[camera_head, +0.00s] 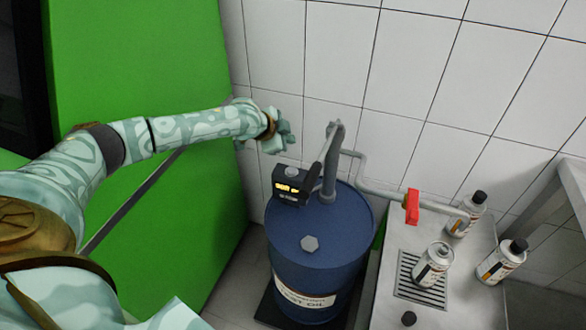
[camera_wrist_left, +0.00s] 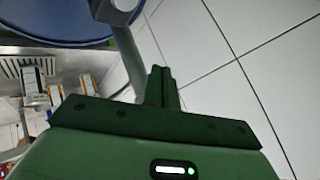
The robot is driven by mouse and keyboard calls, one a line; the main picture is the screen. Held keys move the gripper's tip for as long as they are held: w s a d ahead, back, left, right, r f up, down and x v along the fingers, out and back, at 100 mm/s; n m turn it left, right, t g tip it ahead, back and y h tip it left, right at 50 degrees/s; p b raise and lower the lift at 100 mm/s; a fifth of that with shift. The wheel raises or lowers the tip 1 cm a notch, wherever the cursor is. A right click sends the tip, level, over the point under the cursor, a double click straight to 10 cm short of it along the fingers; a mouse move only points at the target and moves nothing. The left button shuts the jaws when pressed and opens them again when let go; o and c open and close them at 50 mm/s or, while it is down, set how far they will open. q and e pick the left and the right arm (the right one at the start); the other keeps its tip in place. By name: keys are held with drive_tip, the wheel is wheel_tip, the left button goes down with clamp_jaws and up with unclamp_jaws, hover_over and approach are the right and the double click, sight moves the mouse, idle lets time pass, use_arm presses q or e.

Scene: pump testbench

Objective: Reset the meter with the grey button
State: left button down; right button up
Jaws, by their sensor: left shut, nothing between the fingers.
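The meter (camera_head: 290,187) is a small black box with a lit orange display, on the pump at the top of the blue drum (camera_head: 340,235). A greyish round part (camera_head: 292,171) shows on its upper edge; I cannot tell surely that it is the grey button. My left gripper (camera_head: 280,146) is in the air by the tiled wall, just above and behind the meter, apart from it. Its fingers (camera_wrist_left: 163,88) are shut and empty in the left wrist view. The meter's display is not readable. My right gripper is not in view.
A grey pump pipe (camera_head: 375,188) runs right to a red valve handle (camera_head: 412,206). Several bottles and cans (camera_head: 433,264) stand on the metal bench (camera_head: 390,290) at right. A green cabinet (camera_head: 150,60) is at left. The tiled wall (camera_head: 420,80) is close behind the gripper.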

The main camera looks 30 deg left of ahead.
sight(289, 171)
use_arm(q)
drive_tip(key=shift+f, duration=0.15)
